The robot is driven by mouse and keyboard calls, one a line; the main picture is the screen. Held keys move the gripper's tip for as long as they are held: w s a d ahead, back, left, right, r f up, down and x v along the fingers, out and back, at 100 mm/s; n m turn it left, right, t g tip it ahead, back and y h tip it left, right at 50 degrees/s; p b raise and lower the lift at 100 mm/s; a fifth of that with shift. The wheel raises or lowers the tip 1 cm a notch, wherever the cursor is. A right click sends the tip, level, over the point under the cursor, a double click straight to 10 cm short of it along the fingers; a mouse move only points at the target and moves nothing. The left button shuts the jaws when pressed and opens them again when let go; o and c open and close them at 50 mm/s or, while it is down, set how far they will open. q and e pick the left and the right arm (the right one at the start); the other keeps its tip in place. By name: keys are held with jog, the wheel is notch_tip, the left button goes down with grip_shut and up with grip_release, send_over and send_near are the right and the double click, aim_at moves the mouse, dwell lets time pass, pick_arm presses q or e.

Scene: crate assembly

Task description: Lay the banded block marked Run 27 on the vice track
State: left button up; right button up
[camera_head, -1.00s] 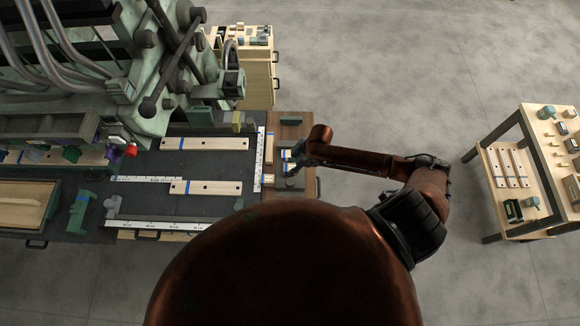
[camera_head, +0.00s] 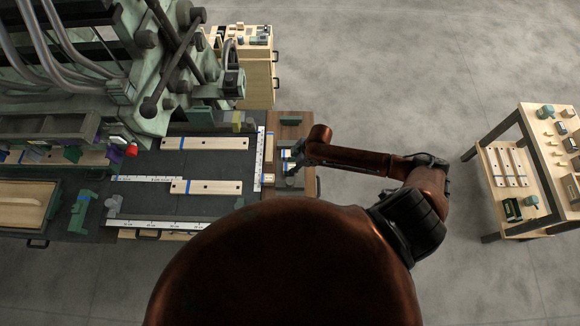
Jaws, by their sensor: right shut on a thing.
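My right gripper (camera_head: 291,167) is small in the head view, over the brown wooden board at the right end of the dark bench. It is shut on a small pale block with a blue band (camera_head: 285,155), partly hidden by the gripper. Any marking on it is too small to read. My left gripper is out of view. Two pale wooden strips with blue bands, an upper one (camera_head: 215,144) and a lower one (camera_head: 215,187), lie flat on the dark bench top. I cannot tell for certain which part is the vice track.
White rulers (camera_head: 158,225) edge the dark bench top. A green block (camera_head: 291,120) stands on the brown board, beyond the gripper. A green machine (camera_head: 165,110) rises at the left. A wooden cart (camera_head: 525,115) stands far right, with clear floor between.

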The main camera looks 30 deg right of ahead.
jog(key=shift+f, duration=0.3)
dwell(0.4)
jog(key=o, duration=1.2)
jog(key=shift+o, duration=0.2)
jog(key=shift+r, duration=0.1)
notch_tip(320, 180, up, 8)
jog(key=p, duration=0.8)
